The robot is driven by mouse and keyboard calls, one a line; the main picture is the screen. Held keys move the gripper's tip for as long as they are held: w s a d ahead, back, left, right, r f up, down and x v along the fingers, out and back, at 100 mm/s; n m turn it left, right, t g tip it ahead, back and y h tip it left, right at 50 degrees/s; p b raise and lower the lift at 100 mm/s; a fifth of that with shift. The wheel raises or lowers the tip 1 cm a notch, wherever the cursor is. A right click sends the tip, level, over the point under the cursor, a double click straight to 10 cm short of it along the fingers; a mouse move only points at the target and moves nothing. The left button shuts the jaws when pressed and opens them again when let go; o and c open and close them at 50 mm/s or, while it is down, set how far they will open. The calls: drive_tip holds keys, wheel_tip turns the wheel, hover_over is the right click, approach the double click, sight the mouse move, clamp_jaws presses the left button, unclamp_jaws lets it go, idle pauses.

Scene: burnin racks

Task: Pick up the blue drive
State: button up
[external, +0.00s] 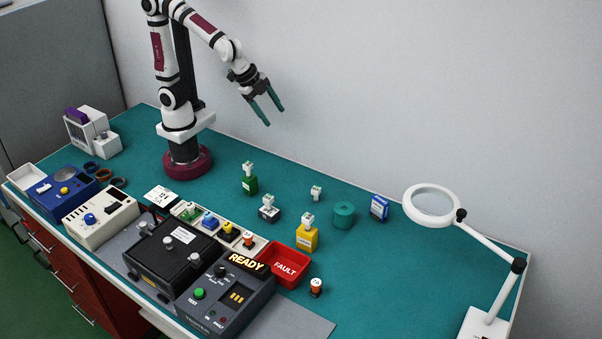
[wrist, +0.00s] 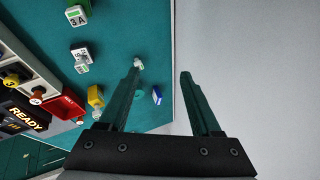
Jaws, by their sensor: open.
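A blue drive (external: 379,208) with a pale label stands upright on the teal bench mat, toward the back edge and right of a teal roll. It also shows small in the wrist view (wrist: 157,96), seen between the two fingers but well beyond them. My gripper (external: 267,114) is open and empty, high above the bench at the back, far to the left of the blue drive. In the wrist view its two teal fingers (wrist: 162,75) are spread apart with nothing between their tips.
A teal roll (external: 344,214) and a small white-topped piece (external: 316,193) stand left of the drive. A magnifier lamp (external: 432,206) stands to the right. The wall runs close behind.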

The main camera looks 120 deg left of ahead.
drive_tip(key=w+a+t, duration=0.3)
drive_tip(key=w+a, duration=0.1)
drive_tip(key=w, duration=0.9)
drive_tip(key=t+h, duration=0.6)
drive_tip(key=h, duration=0.2)
hover_over(378, 198)
drive_tip(key=s+a, duration=0.2)
drive_tip(key=s, duration=0.1)
wheel_tip(378, 198, down, 12)
drive_tip(key=shift+m, duration=0.3)
drive_tip(key=f, duration=0.7)
drive_tip(key=shift+s+d+f, duration=0.15)
drive_tip(key=shift+s+d, duration=0.1)
drive_tip(key=shift+d, duration=0.1)
drive_tip(key=x, duration=0.5)
drive_tip(key=shift+a, duration=0.1)
clamp_jaws()
